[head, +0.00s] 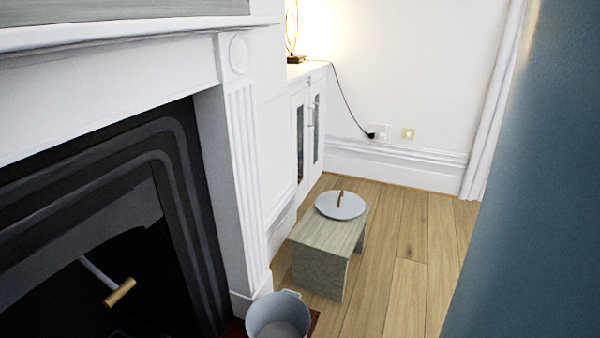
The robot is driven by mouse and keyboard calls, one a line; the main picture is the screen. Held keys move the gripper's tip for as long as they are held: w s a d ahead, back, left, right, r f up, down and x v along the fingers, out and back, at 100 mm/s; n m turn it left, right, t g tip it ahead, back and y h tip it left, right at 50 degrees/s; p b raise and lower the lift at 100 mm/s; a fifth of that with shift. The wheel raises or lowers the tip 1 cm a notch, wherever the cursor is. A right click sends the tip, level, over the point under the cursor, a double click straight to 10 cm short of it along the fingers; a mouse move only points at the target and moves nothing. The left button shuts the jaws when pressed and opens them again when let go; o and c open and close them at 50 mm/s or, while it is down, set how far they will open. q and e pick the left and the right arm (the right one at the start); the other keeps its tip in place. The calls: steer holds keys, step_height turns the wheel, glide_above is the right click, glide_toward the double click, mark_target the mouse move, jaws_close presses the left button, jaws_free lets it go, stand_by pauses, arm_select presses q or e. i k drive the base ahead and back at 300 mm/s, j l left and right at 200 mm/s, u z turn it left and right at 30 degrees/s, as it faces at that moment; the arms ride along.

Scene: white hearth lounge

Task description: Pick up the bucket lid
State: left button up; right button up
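The bucket lid (350,206) is a round, pale grey disc with an upright brown handle. It lies flat on top of a small wooden stool (311,242) beside the white cabinet. A light grey bucket (279,318) stands open at the bottom of the view, near the foot of the fireplace surround. The bucket's lower part is cut off by the picture edge. Neither of my grippers shows in the head view.
The white fireplace surround (240,150) and dark fireplace fill the left. A white cabinet (306,130) with a lamp stands behind the stool. A blue surface (540,200) blocks the right side. The wooden floor (405,250) right of the stool is clear.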

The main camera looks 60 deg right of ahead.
mark_target(336, 204)
steer(key=l+z, duration=0.1)
steer(key=z, duration=0.3)
steer(key=i+z, duration=0.1)
steer(key=z, duration=0.35)
steer(key=l+z, duration=0.1)
steer(key=z, duration=0.3)
steer(key=i+z, duration=0.1)
steer(key=z, duration=0.35)
steer(key=i+z, duration=0.1)
steer(key=z, duration=0.3)
steer(key=i+z, duration=0.2)
steer(key=i, duration=0.15)
